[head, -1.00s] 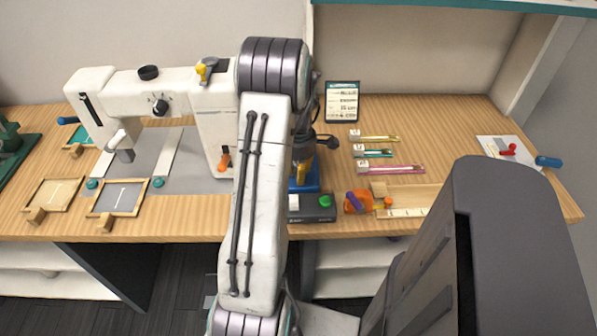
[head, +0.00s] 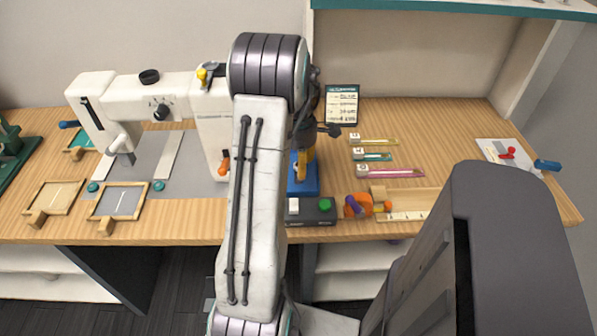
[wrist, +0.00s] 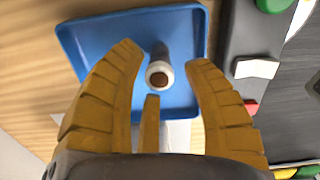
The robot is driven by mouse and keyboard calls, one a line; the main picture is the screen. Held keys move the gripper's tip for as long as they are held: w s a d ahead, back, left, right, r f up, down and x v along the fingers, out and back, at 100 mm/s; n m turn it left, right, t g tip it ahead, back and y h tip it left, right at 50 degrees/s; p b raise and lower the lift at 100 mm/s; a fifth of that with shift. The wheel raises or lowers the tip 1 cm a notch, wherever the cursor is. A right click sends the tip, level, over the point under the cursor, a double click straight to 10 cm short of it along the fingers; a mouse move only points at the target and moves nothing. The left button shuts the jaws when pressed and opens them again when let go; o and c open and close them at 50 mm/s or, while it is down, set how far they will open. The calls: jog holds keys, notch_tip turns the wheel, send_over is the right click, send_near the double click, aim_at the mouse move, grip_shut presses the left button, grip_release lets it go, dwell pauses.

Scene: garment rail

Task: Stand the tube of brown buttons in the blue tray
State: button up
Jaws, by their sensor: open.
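The blue tray (wrist: 105,35) lies on the wooden table; in the head view the tray (head: 303,187) is partly hidden by my arm. In the wrist view the tube of brown buttons (wrist: 159,75) shows end-on, with a white rim around a brown centre. It appears to stand upright inside the tray. My gripper (wrist: 164,56) is open, its yellow fingers spread on both sides of the tube with gaps between.
A dark box with a green button (head: 325,205) sits just in front of the tray. An orange and purple item (head: 357,205) is to its right. Several labelled tubes (head: 380,156) lie at right. A white sewing machine (head: 150,110) stands at left.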

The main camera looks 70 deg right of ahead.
jog(key=shift+r, duration=3.6)
jog(key=m, duration=0.3)
jog(key=shift+m, duration=0.4)
jog(key=m, duration=0.3)
jog(key=shift+d+f+m, duration=0.1)
jog(key=shift+d+m, duration=0.1)
jog(key=shift+m, duration=0.2)
jog(key=a+m, duration=0.4)
jog(key=w+a+f+m+y, duration=0.1)
jog(key=a+m, duration=0.3)
jog(key=a, duration=0.1)
jog(key=a+f+m, duration=0.1)
jog(key=a+m, duration=0.2)
jog(key=a, duration=0.1)
jog(key=shift+w+a+m+y+p, duration=0.25)
jog(key=shift+a+m+y+p, duration=0.05)
jog(key=shift+m, duration=0.1)
jog(key=w+a+r+n+t+p, duration=0.1)
jog(key=w+a+r+n+p, duration=0.1)
jog(key=a, duration=0.7)
jog(key=w+a+r+n+t+h+p, duration=0.1)
jog(key=w+a+r+n, duration=0.4)
jog(key=a, duration=0.5)
jog(key=w+a+r+n+t+p, duration=0.1)
jog(key=w+a+r+n+p, duration=0.2)
jog(key=a+r+n, duration=0.4)
jog(key=shift+w+a+r, duration=0.3)
jog(key=shift+a+r, duration=0.4)
jog(key=shift+a, duration=1.05)
